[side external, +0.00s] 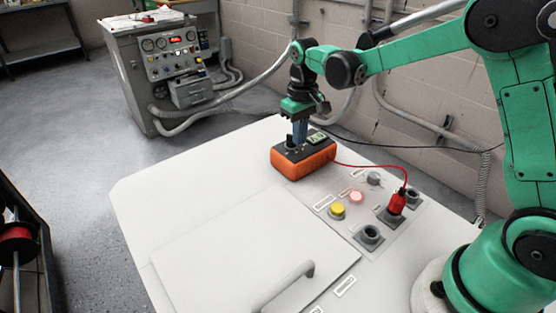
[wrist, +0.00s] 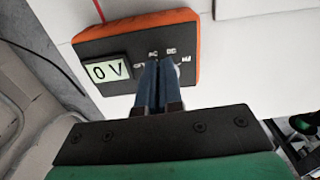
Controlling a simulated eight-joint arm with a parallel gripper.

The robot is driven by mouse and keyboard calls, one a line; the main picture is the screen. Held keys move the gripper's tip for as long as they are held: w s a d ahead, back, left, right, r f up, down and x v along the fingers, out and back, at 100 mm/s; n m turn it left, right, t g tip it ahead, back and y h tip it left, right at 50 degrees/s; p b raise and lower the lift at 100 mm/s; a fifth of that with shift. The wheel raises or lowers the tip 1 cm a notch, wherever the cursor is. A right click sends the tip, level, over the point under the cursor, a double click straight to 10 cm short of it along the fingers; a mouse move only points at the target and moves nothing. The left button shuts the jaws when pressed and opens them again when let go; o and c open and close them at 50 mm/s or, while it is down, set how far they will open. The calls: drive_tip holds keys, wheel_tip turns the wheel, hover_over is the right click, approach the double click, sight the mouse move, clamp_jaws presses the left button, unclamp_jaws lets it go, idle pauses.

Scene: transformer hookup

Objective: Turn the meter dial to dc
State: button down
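The meter (side external: 305,160) is an orange box with a dark face, lying on the white panel top. In the wrist view the meter (wrist: 92,40) has a screen (wrist: 106,72) reading "0 V". Small pale labels (wrist: 171,50) sit in an arc around the dial area, too small to read surely. My gripper (side external: 299,143) points down at the meter face. In the wrist view its two blue fingers (wrist: 158,66) are nearly together over the dial area. They hide most of the dial, so I cannot tell its setting or whether they grip it.
A red cable runs from the meter to a red plug (side external: 397,203) in the panel. A cover with a handle (side external: 283,288) lies in front. The panel's left side is clear.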

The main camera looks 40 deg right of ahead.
drive_tip(key=shift+s+a, duration=0.2)
drive_tip(key=shift+s, duration=0.15)
wheel_tip(320, 180, up, 6)
idle(0.5)
drive_tip(key=shift+w+d+f, duration=0.1)
drive_tip(key=shift+d+f, duration=0.1)
drive_tip(key=shift+f, duration=0.8)
drive_tip(key=shift+d+f, duration=0.2)
drive_tip(key=shift+f, duration=0.85)
drive_tip(key=shift+w+d+f, duration=0.1)
drive_tip(key=shift+d+f, duration=0.1)
drive_tip(key=shift+f, duration=0.8)
